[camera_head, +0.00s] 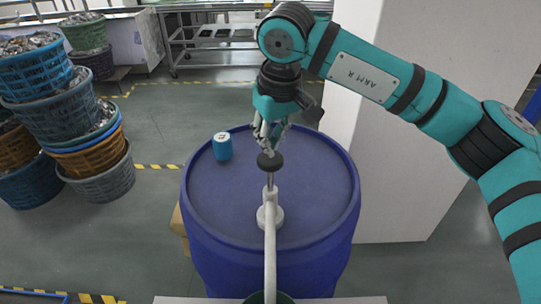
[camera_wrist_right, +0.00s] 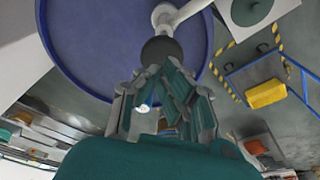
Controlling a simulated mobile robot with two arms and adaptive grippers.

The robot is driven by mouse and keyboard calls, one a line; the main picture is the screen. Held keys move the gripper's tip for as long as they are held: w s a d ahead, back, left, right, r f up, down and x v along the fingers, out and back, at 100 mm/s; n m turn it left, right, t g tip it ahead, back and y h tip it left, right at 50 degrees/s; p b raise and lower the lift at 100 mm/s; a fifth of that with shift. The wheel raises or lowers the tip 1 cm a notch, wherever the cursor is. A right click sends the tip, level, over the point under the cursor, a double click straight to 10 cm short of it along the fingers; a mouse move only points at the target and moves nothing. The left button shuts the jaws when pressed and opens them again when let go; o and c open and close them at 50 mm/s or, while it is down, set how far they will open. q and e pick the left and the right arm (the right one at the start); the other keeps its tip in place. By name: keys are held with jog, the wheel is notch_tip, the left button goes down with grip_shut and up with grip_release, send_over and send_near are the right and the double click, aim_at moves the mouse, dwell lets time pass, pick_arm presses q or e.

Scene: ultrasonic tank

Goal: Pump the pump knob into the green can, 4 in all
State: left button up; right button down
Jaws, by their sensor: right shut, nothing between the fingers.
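The black pump knob (camera_head: 270,161) sits on top of a thin metal rod above the white pump base (camera_head: 270,217) on the blue drum. It also shows as a dark ball in the right wrist view (camera_wrist_right: 161,49). A stretch of rod shows below the knob. My right gripper (camera_head: 269,145) points down just above the knob, shut and empty; I cannot tell if it touches the knob. The pale spout (camera_head: 270,255) runs toward the green can (camera_head: 285,298), which is mostly cut off at the bottom edge. My left gripper is not in view.
A small blue can (camera_head: 222,146) stands on the left of the drum lid (camera_head: 225,195). A white surface (camera_head: 345,300) lies at the bottom edge. Stacked baskets (camera_head: 95,145) stand at the left, a metal rack (camera_head: 215,35) behind, and a white pillar at the right.

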aim_at(272, 160)
jog(key=shift+f, duration=0.1)
jog(key=shift+f+b, duration=2.85)
jog(key=shift+f, duration=0.75)
jog(key=shift+r, duration=0.15)
jog(key=shift+r+p, duration=2.15)
jog(key=shift+r, duration=1.35)
jog(key=shift+f, duration=0.1)
